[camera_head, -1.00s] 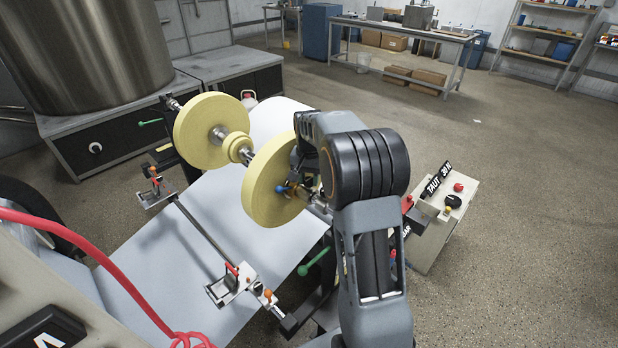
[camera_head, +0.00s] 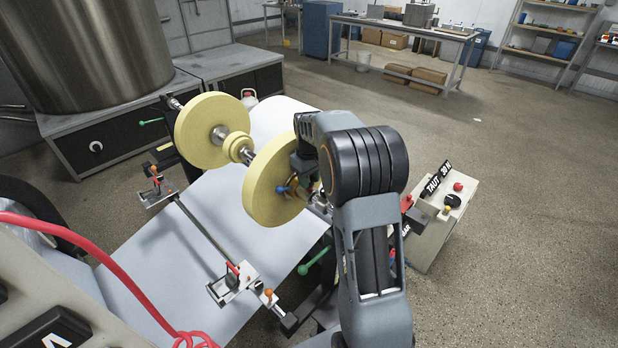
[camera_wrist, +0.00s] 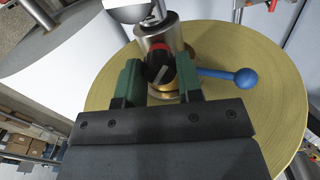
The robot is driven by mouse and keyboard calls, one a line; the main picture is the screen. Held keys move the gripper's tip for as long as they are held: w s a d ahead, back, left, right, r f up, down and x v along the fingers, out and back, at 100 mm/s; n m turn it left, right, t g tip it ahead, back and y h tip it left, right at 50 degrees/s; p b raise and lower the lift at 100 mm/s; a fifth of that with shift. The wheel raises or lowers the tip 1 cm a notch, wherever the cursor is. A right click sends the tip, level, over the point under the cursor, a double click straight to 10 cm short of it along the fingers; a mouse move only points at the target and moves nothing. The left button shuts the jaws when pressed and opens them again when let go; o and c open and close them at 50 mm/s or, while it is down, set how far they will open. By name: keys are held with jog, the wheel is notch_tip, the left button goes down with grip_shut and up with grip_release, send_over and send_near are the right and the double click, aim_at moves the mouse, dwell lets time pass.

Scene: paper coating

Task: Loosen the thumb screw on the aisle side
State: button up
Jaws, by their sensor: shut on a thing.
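My gripper (camera_wrist: 159,84), with green finger pads, is shut on a small dark knob with a red band (camera_wrist: 158,66), which appears to be the thumb screw. The knob sits at a metal collar (camera_wrist: 160,36) on the shaft, in front of the near yellow roll (camera_wrist: 282,100). A lever with a blue ball (camera_wrist: 244,78) sticks out to the right of the fingers in the wrist view. In the head view the near yellow roll (camera_head: 268,180) and the blue ball (camera_head: 282,190) show beside my arm, which hides most of the knob area.
A second yellow roll (camera_head: 203,132) is farther along the shaft. White web (camera_head: 195,225) runs below. A green-knobbed lever (camera_head: 304,269) and an orange-knobbed clamp (camera_head: 268,293) are low nearby. A control box (camera_head: 440,225) stands right; open floor (camera_head: 530,220) lies beyond it.

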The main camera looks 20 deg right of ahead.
jog(key=n, duration=0.5)
jog(key=shift+n, duration=0.3)
dwell(0.4)
jog(key=o, duration=0.9)
notch_tip(320, 180, up, 14)
jog(key=shift+f, duration=0.1)
dwell(0.7)
